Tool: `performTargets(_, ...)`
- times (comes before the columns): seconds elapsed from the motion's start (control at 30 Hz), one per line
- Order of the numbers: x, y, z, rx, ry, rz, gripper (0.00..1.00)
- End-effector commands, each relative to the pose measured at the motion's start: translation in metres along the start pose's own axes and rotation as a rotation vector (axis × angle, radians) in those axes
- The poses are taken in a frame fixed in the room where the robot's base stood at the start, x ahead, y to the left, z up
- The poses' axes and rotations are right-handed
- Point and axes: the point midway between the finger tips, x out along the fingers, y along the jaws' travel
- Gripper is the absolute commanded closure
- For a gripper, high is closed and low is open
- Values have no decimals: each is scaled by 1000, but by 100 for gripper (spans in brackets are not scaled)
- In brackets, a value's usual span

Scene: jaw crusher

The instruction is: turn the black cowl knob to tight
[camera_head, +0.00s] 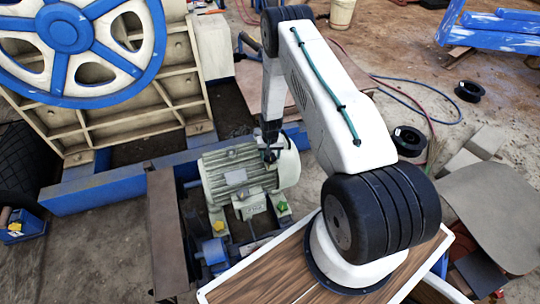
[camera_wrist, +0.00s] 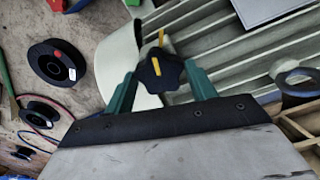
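The black cowl knob (camera_wrist: 162,72) is a lobed star shape with a yellow pointer that points up in the wrist view. It sits at the cream cowl (camera_wrist: 117,62) beside the grey ribbed motor body (camera_wrist: 235,45). My gripper (camera_wrist: 160,70) has its two green fingers on either side of the knob, the fingertips very near its lobes. Whether they touch it cannot be told. In the head view my gripper (camera_head: 269,152) is over the motor (camera_head: 225,178) near its cream cowl (camera_head: 289,165). The knob is not clearly made out there.
Below the motor are a green knob (camera_head: 281,207) and a yellow knob (camera_head: 218,226). A blue-and-cream flywheel (camera_head: 68,30) stands at the left. A rusty beam (camera_head: 167,230) runs left of the motor. Black spools (camera_head: 469,91) and hoses lie on the ground at right.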

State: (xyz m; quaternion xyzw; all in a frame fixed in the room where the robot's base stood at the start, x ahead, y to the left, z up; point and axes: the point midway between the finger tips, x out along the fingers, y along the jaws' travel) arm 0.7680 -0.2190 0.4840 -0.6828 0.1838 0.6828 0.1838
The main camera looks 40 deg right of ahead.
Motion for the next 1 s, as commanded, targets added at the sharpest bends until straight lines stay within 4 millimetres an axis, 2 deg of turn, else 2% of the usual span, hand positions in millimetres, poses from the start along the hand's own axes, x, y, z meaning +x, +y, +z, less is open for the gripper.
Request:
performTargets(0.03, 0, 0, 0, 0, 0, 0, 59)
performTargets(0.1, 0, 0, 0, 0, 0, 0, 73)
performTargets(0.27, 0, 0, 0, 20, 0, 0, 73)
performTargets(0.6, 0, 0, 0, 267, 0, 0, 73)
performTargets(0.9, 0, -1, 0, 278, 0, 0, 73)
performTargets(0.93, 0, -1, 0, 278, 0, 0, 44)
performTargets(1.0, 0, -1, 0, 278, 0, 0, 28)
